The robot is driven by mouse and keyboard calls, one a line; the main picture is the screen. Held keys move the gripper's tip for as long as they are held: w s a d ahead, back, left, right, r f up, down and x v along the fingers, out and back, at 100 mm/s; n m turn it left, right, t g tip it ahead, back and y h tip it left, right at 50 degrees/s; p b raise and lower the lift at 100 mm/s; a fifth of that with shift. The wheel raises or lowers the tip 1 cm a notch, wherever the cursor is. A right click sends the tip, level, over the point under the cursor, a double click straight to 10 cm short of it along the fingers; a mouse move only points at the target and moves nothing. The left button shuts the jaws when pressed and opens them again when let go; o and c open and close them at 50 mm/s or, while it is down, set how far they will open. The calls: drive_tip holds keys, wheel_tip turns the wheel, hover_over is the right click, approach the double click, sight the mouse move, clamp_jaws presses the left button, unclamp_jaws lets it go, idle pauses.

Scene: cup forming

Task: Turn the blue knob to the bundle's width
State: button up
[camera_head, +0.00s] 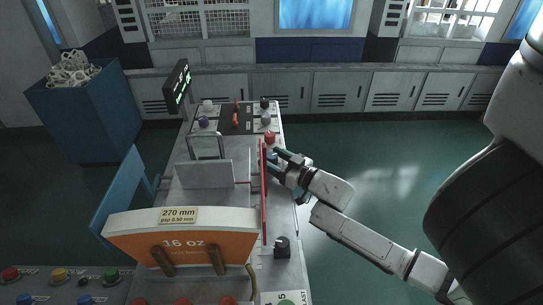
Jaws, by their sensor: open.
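A small blue knob (272,156) shows at the right edge of the machine, just below a red knob. My gripper (276,161) comes in from the right with open fingers at the blue knob and partly hides it. I cannot tell whether the fingers touch it. The bundle (195,242) has an orange front marked "16 oz" and lies at the near end of the machine.
A red knob (270,138) is just behind, and a black knob (282,247) is nearer. A display (177,87) and a blue bin (88,115) are at left. Green floor is clear at right.

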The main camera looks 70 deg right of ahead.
drive_tip(key=shift+w+d, duration=0.15)
drive_tip(key=shift+w, duration=0.3)
drive_tip(key=shift+c, duration=0.4)
drive_tip(key=c, duration=0.9)
drive_tip(key=shift+o, duration=0.2)
drive_tip(key=shift+f+n+y, duration=0.1)
drive_tip(key=shift+n+y, duration=0.2)
drive_tip(key=shift+y, duration=0.2)
